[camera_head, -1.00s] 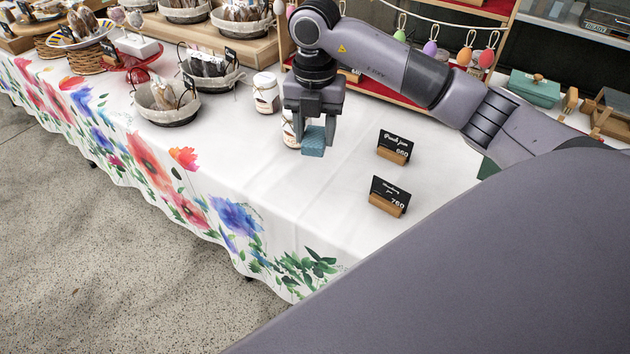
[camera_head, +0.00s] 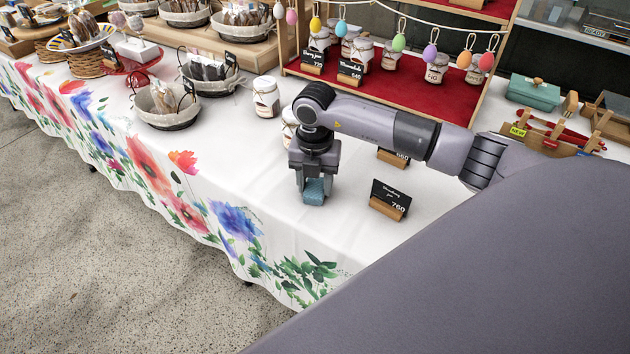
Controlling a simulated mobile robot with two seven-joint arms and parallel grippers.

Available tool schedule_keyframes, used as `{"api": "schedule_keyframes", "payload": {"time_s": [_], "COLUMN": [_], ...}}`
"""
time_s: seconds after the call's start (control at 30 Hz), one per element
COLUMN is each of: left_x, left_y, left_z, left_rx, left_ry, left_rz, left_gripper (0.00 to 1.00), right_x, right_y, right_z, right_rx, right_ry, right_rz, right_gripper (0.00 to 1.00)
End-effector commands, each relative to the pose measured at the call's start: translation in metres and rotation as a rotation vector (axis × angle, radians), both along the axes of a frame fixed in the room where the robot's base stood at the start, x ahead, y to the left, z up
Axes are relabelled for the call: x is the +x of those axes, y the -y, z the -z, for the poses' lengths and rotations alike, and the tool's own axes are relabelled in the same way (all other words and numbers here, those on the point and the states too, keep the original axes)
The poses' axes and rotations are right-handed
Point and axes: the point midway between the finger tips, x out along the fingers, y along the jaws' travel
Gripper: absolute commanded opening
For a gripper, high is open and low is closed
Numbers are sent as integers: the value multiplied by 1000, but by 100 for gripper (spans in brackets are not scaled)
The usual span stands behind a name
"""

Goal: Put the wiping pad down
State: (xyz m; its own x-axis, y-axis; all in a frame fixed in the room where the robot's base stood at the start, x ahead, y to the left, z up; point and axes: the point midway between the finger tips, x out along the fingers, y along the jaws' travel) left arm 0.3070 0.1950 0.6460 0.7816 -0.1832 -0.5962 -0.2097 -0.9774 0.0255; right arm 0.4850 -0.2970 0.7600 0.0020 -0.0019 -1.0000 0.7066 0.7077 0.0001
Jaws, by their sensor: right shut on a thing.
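The wiping pad (camera_head: 314,192) is a small blue-teal block. My right gripper (camera_head: 314,188) points down and is shut on it, over the white-clothed table (camera_head: 265,180). The pad is at or just above the cloth; I cannot tell whether it touches. The gripper's fingers hide part of the pad. My left gripper is not in view.
Two jars, one (camera_head: 266,97) in the open and one (camera_head: 289,126) partly behind my arm, stand behind the gripper. A price sign (camera_head: 390,198) stands to the right, another (camera_head: 393,158) partly hidden. A basket (camera_head: 167,107) is at left. Cloth in front is clear.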

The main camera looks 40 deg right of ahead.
Motion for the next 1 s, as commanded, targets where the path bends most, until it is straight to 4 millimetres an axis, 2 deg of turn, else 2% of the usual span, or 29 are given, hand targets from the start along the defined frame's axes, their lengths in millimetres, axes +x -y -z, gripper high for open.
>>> {"api": "schedule_keyframes", "payload": {"time_s": [0.2, 0.23, 0.3, 0.67, 0.77, 1.0], "left_x": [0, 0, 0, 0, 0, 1], "left_y": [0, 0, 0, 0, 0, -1], "left_z": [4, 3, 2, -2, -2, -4], "left_rx": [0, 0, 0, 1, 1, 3], "left_ry": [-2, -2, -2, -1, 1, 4], "left_rz": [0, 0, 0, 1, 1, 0], "left_gripper": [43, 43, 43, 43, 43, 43], "right_x": [0, 0, 0, 0, 1, 1], "right_y": [0, 0, 0, 0, 0, 0], "right_z": [4, 3, 3, -3, -16, -68], "right_rx": [0, 0, 0, 1, 1, 0], "right_ry": [0, 0, 0, 1, 4, 6], "right_rz": [0, 0, 0, 1, 0, -1], "right_gripper": [18, 56, 72, 72, 72, 72]}}
